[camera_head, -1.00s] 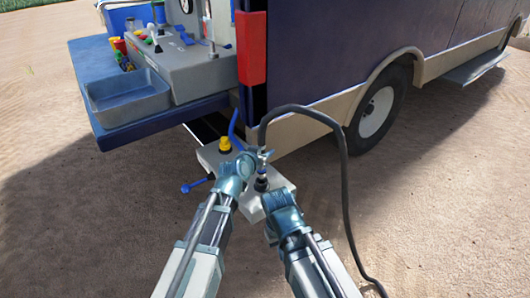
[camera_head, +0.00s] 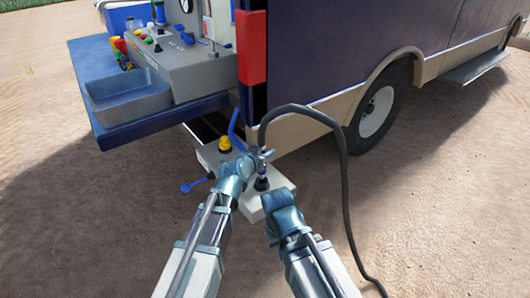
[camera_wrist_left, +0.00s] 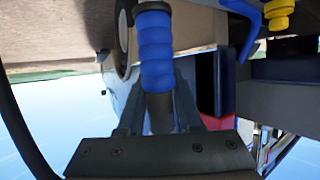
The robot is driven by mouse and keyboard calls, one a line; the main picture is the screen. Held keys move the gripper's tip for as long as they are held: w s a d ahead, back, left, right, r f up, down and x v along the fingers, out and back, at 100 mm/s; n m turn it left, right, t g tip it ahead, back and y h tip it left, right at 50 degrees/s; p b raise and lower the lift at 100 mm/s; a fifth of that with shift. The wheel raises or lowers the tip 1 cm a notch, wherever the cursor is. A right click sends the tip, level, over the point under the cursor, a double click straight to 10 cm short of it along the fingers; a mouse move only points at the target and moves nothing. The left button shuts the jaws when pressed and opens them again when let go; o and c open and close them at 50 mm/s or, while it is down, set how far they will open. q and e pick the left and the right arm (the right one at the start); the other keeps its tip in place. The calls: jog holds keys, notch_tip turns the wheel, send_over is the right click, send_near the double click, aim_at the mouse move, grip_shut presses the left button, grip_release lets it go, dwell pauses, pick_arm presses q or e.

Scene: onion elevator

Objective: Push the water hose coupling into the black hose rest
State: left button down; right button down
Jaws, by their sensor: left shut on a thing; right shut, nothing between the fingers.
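My left gripper (camera_head: 258,160) is just above the white platform at the rear corner of the vehicle. In the left wrist view, its fingers (camera_wrist_left: 158,108) are shut around the water hose coupling, which has a blue ribbed sleeve (camera_wrist_left: 156,52). In the head view the coupling (camera_head: 263,169) is small and partly hidden by the gripper. The black hose rest (camera_head: 261,184) is on the platform directly below it; I cannot tell whether they touch. My right gripper (camera_head: 272,196) is shut and empty, low beside the platform's front edge, its fingertips hard to make out.
The black hose (camera_head: 345,185) arches up from the coupling and drops to the ground on the right. The vehicle (camera_head: 340,60) stands behind; open ground lies in front.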

pick_arm(q)
jog(key=shift+f+b, duration=0.5)
jog(key=shift+f, duration=0.1)
jog(key=shift+f, duration=0.15)
jog(key=shift+f+b, duration=0.35)
jog(key=shift+b, duration=0.15)
jog(key=shift+f+b, duration=0.4)
jog(key=shift+f, duration=0.2)
dwell(0.3)
jog(key=shift+f+b, duration=0.35)
jog(key=shift+b, duration=0.2)
jog(key=c, duration=0.5)
grip_release()
